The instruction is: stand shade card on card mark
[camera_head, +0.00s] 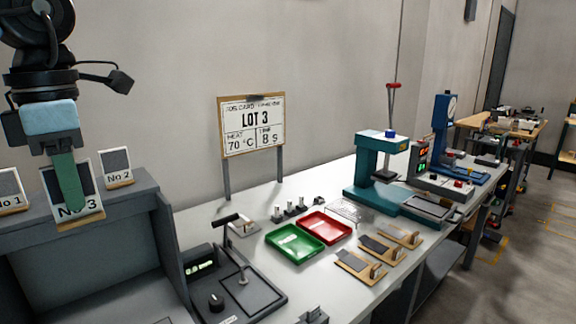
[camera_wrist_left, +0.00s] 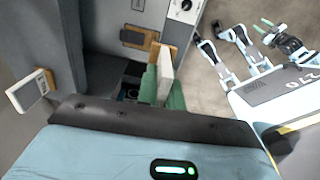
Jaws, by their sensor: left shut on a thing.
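The shade card marked No 3 (camera_head: 88,181) is a dark panel with a white label and tan edging. My left gripper (camera_head: 68,182) is shut on it and holds it upright in front of the grey booth (camera_head: 90,262). In the left wrist view the card (camera_wrist_left: 165,76) is seen nearly edge-on between the green fingers (camera_wrist_left: 162,92). Cards No 2 (camera_head: 116,165) and No 1 (camera_head: 9,190) stand on the booth's top. My right gripper (camera_wrist_left: 266,25) is small at the wrist view's upper right, its green fingers apart and empty. I cannot make out the card mark clearly.
A black device with a lever (camera_head: 235,286) stands right of the booth. Green (camera_head: 294,243) and red (camera_head: 325,227) trays, several sample cards (camera_head: 377,246) and a teal press (camera_head: 381,170) are along the bench. A LOT 3 sign (camera_head: 252,125) stands at the back.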

